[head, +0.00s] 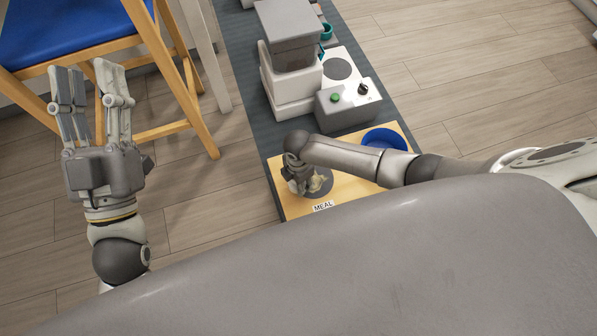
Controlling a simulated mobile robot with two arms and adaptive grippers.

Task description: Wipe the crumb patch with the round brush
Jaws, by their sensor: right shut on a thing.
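My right gripper (305,186) is low over the yellow MEAL board (291,207), pointing down. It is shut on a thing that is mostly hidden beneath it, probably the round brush. A dark grey round shape (324,190) with a pale beige part shows at the fingers; I cannot tell whether this is the brush or something lying on the board. I cannot make out the crumb patch. My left gripper (88,72) is open and empty, above the floor at the left.
A blue bowl (384,139) stands at the board's far right corner, close behind my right forearm. A grey and white machine (290,70) and a control box (345,104) with a green button stand beyond the board. A wooden chair (185,90) with a blue seat is at left.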

